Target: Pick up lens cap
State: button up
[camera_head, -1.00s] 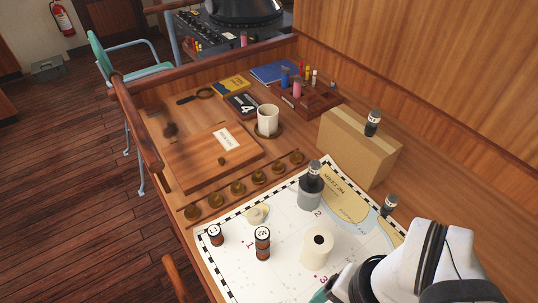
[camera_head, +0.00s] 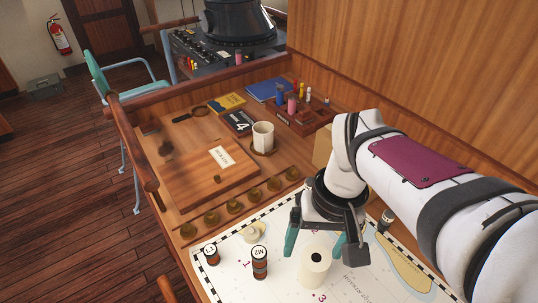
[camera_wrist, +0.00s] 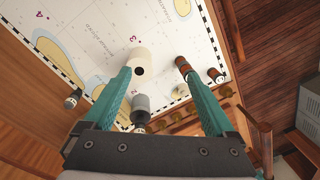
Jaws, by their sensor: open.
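I cannot tell for certain which thing is the lens cap; no piece is clearly marked as one. My gripper (camera_head: 316,248) is open and empty above the chart, pointing down. Its teal fingers also show in the wrist view (camera_wrist: 155,75). A white cylinder (camera_head: 314,268) with a dark centre stands below the fingers; in the wrist view it (camera_wrist: 140,62) appears between them, nearer the left one. A grey cylinder (camera_wrist: 140,104) with a dark-and-white top shows in the wrist view; my arm hides it in the head view. A small pale piece (camera_head: 251,233) lies on the chart.
Brown bottles marked M2 (camera_head: 260,262) and L1 (camera_head: 211,255) stand left of my gripper. A small dark-topped vial (camera_head: 387,217) stands to its right. A row of brass pieces (camera_head: 232,206), a wooden board (camera_head: 192,187) and a mug (camera_head: 263,135) lie beyond. My arm mostly hides a cardboard box.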

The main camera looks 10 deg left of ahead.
jog(key=w+a+f+n, duration=0.2)
jog(key=w+a+n, duration=0.25)
jog(key=w, duration=0.25)
jog(key=n+h, duration=0.1)
jog(key=n, duration=0.5)
send_over(252, 231)
notch_tip(252, 231, down, 6)
jog(key=r, duration=0.1)
notch_tip(252, 231, down, 17)
jog(key=shift+r, duration=0.2)
jog(key=c, duration=1.4)
